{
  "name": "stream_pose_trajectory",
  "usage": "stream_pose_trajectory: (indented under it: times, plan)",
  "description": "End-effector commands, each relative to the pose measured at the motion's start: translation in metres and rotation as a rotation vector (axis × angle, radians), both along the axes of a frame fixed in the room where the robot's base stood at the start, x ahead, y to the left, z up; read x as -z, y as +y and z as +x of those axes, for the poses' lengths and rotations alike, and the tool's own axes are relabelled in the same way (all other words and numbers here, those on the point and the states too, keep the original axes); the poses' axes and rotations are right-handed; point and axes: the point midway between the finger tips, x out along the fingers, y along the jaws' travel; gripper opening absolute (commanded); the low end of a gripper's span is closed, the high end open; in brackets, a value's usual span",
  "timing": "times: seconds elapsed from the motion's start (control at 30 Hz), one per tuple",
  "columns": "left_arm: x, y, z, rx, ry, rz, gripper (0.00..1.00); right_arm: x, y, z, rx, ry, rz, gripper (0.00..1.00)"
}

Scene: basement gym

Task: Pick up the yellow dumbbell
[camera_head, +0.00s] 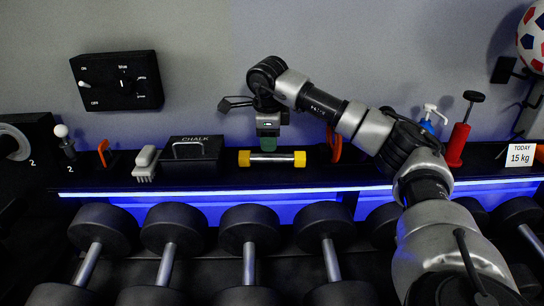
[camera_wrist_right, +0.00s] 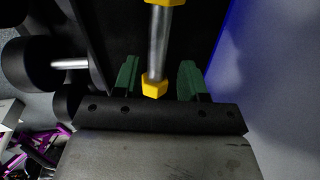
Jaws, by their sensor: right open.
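The yellow dumbbell (camera_head: 272,158) lies lengthwise on the black shelf, with a silver bar and yellow ends. My right gripper (camera_head: 268,146) points down just above its bar in the head view. In the right wrist view, the dumbbell (camera_wrist_right: 159,45) lies in line with the gap between the green fingers of my right gripper (camera_wrist_right: 158,78), which are open and appear apart from it. One yellow end shows near the gripper's base, the other at the top edge. My left gripper is not in view.
A chalk box (camera_head: 193,155) and a brush (camera_head: 146,163) stand left of the dumbbell. An orange object (camera_head: 334,146) is close on its right. Large dark dumbbells (camera_head: 249,228) fill the rack below. The wall is close behind.

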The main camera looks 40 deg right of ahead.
Motion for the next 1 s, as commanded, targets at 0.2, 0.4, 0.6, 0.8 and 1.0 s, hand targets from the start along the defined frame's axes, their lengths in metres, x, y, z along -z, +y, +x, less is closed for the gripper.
stream_pose_trajectory:
  times: [0.2, 0.4, 0.6, 0.8, 1.0]
  plan:
    - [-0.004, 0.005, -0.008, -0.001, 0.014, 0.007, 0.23, 0.017, -0.003, 0.001, 0.002, 0.004, -0.001, 0.42]
    - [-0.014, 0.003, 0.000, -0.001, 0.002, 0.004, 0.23, 0.046, -0.005, 0.003, 0.002, 0.004, 0.000, 0.42]
    - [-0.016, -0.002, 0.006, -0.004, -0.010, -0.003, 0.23, 0.062, -0.007, 0.005, 0.001, 0.000, 0.000, 0.42]
    - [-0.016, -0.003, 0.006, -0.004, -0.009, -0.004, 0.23, 0.062, -0.007, 0.005, 0.000, 0.000, 0.000, 0.41]
    - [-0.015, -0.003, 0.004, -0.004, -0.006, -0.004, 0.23, 0.062, -0.007, 0.005, 0.000, 0.000, 0.000, 0.10]
